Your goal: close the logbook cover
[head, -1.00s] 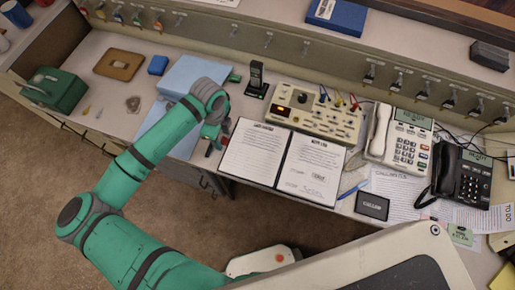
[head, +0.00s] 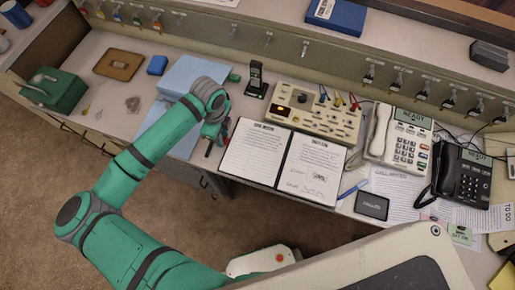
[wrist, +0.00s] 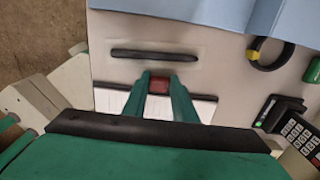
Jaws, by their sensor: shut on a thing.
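The logbook (head: 282,165) lies open on the desk in the head view, with two printed white pages and a dark border. My gripper (head: 214,137) is at its left edge. In the wrist view, my gripper's green fingers (wrist: 160,82) are closed on a small dark red tab (wrist: 158,87). White page edges of the logbook (wrist: 197,107) show on both sides of the fingers. Most of the logbook is hidden there behind my gripper's body. The cover looks flat or nearly flat.
A dark bar (wrist: 155,55) lies just beyond the fingers. A blue folder (head: 190,75), a black handset (head: 256,80) and a beige switch panel (head: 318,111) stand behind. A black box (head: 371,206) and a blue pen (head: 353,188) lie right of the logbook.

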